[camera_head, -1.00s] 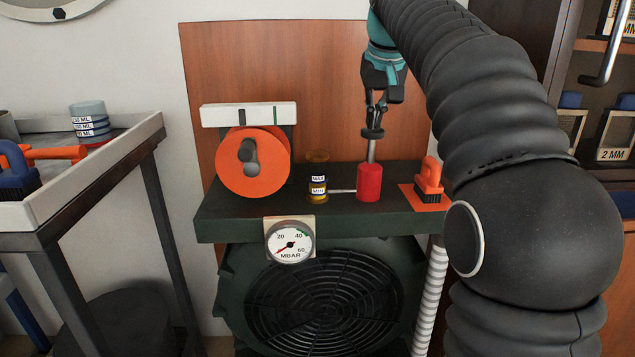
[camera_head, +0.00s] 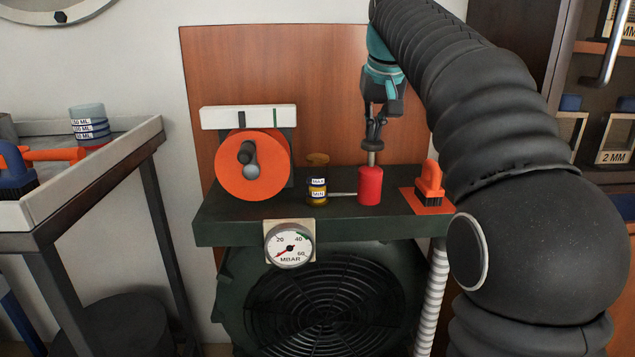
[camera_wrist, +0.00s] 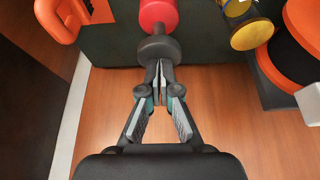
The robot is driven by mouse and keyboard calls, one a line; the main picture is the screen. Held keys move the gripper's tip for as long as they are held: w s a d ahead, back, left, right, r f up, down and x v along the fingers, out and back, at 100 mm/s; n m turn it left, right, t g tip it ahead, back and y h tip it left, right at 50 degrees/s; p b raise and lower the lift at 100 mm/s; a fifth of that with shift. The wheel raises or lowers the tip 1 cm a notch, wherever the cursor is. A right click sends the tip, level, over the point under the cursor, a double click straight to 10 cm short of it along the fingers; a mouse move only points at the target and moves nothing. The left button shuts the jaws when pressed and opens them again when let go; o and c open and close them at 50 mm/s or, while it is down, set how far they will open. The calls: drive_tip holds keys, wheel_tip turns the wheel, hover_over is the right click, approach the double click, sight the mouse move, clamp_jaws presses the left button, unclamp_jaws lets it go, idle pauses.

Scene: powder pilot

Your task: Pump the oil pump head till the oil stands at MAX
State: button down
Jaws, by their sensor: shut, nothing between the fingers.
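The oil pump is a red cylinder (camera_head: 370,186) on the dark green bench, with a short metal rod and a dark round pump head (camera_head: 373,146) on top. My gripper (camera_head: 374,124) is above the head, fingers shut and pointing down. In the wrist view the shut fingertips (camera_wrist: 160,65) meet the pump head (camera_wrist: 159,49), apparently touching it; nothing is between them. The oil glass (camera_head: 317,190) stands left of the pump, with MAX and MIN labels and yellow oil low in it. The exact oil level is too small to read.
An orange reel (camera_head: 268,178) stands left of the glass. An orange-handled brush (camera_head: 430,182) stands close right of the pump. A pressure gauge (camera_head: 289,244) hangs on the bench front. A wooden panel (camera_head: 300,70) rises behind. A tray table (camera_head: 110,155) is at left.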

drive_tip(key=shift+r+p, duration=2.2)
drive_tip(key=shift+p, duration=0.2)
drive_tip(key=shift+f, duration=0.2)
drive_tip(key=shift+f+b, duration=1.65)
drive_tip(key=shift+f, duration=0.55)
drive_tip(key=shift+r+p, duration=1.4)
drive_tip(key=shift+p, duration=0.1)
drive_tip(key=shift+r+p, duration=0.35)
drive_tip(key=shift+r, duration=0.6)
